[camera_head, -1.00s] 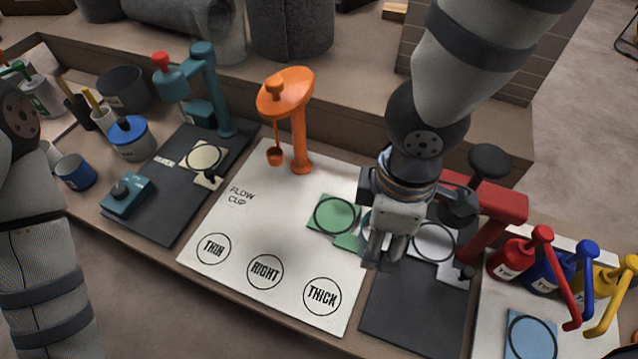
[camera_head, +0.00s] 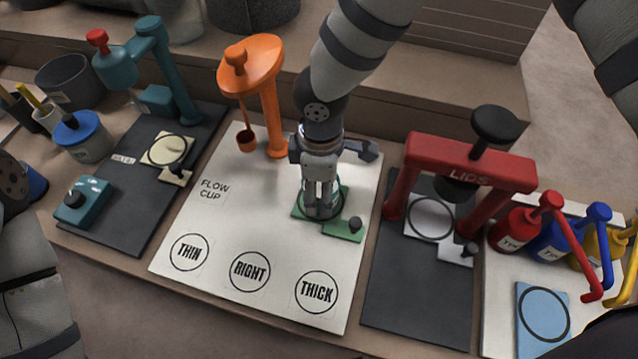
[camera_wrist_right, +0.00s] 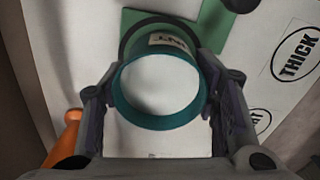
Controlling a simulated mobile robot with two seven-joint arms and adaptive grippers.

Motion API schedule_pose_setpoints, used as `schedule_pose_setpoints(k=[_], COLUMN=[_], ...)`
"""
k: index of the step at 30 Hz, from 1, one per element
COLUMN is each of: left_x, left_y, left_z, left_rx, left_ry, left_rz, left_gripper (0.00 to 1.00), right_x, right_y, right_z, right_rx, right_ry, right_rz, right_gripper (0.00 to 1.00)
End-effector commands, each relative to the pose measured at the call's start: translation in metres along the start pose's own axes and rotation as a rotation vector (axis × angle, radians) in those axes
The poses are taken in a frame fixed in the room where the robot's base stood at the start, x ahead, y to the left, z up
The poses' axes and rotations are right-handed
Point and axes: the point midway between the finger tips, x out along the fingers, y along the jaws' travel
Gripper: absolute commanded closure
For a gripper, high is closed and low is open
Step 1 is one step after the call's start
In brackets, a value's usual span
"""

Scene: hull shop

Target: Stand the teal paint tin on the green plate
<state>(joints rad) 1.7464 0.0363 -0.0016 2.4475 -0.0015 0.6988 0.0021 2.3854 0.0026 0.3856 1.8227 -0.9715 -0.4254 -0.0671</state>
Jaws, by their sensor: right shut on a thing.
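My right gripper (camera_head: 318,208) points down over the green plate (camera_head: 345,231) and is shut on the teal paint tin. In the right wrist view the tin (camera_wrist_right: 194,111) sits between the two fingers, its round open mouth facing the camera, a pale inside and a label on its wall. The green plate (camera_wrist_right: 229,27) with its dark ring lies behind the tin there. In the head view the fingers hide most of the tin. It looks upright over the plate's ring; I cannot tell whether its base touches the plate. My left gripper is out of view.
An orange flow cup stand (camera_head: 270,100) stands close on the left. A red lid press (camera_head: 470,165) stands on the right. The white board (camera_head: 225,225) is clear in front, with printed THIN, RIGHT and THICK rings. Red, blue and yellow pump bottles (camera_head: 515,232) stand far right.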

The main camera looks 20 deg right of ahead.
Motion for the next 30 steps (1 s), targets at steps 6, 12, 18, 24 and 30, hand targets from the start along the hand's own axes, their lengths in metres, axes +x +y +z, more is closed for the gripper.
schedule_pose_setpoints(k=[6, 12, 18, 24, 30], left_x=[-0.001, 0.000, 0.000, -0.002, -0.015], left_y=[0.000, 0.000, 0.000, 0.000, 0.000], left_z=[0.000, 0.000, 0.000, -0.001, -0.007], left_rx=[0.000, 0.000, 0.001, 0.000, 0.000], left_ry=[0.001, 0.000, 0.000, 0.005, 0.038], left_rz=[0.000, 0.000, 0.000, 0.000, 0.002], left_gripper=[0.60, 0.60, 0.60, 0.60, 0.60], right_x=[-0.001, 0.003, 0.003, -0.005, -0.059], right_y=[0.001, 0.000, 0.000, 0.001, 0.003], right_z=[-0.001, 0.000, 0.000, -0.001, -0.001], right_rx=[0.001, 0.001, 0.001, 0.002, 0.003], right_ry=[0.002, 0.001, 0.002, 0.004, 0.008], right_rz=[0.003, 0.002, 0.002, 0.005, 0.012], right_gripper=[0.82, 0.30, 0.25, 0.25, 0.25])
